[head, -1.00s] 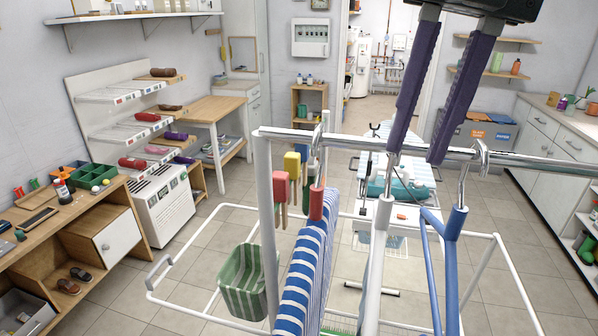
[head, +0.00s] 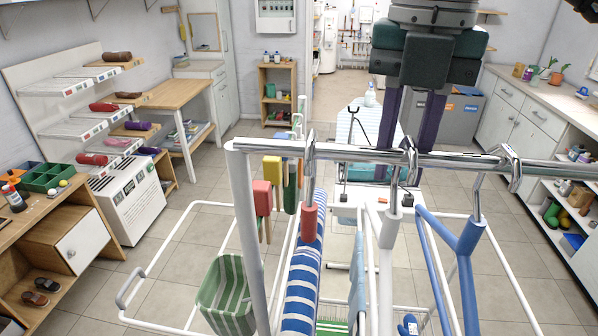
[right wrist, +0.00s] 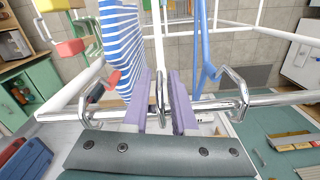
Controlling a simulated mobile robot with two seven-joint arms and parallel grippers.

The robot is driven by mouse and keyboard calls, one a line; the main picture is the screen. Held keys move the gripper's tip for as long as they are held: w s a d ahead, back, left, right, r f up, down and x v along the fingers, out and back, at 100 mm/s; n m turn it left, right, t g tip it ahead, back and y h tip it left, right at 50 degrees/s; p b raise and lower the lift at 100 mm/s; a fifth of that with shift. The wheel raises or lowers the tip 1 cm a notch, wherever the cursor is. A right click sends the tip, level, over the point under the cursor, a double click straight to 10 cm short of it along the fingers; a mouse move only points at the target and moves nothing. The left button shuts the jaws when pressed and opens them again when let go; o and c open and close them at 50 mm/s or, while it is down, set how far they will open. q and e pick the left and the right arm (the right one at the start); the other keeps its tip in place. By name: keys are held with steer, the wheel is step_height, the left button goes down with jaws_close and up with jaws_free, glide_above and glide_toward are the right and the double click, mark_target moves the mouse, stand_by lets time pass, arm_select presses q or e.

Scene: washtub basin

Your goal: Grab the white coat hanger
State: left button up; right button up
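The white coat hanger (head: 388,236) hangs by its metal hook from the silver rail (head: 270,147), between a red-necked hanger (head: 310,222) with a blue-and-white striped cloth and a blue hanger (head: 468,270). My right gripper (head: 408,130) is behind the rail, its purple fingers pointing down and partly hidden by it. In the right wrist view, the white hanger (right wrist: 159,40) and its hook lie between my right gripper's (right wrist: 161,95) two open fingers, with a gap visible on each side. My left gripper is not in view.
An ironing board (head: 357,125) stands behind. The tiled floor on the left is clear.

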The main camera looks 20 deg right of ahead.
mark_target(395, 179)
step_height(395, 179, down, 4)
steer(key=shift+r+p, duration=0.15)
steer(key=shift+p, duration=0.7)
steer(key=shift+f, duration=0.35)
jaws_close()
stand_by(0.4)
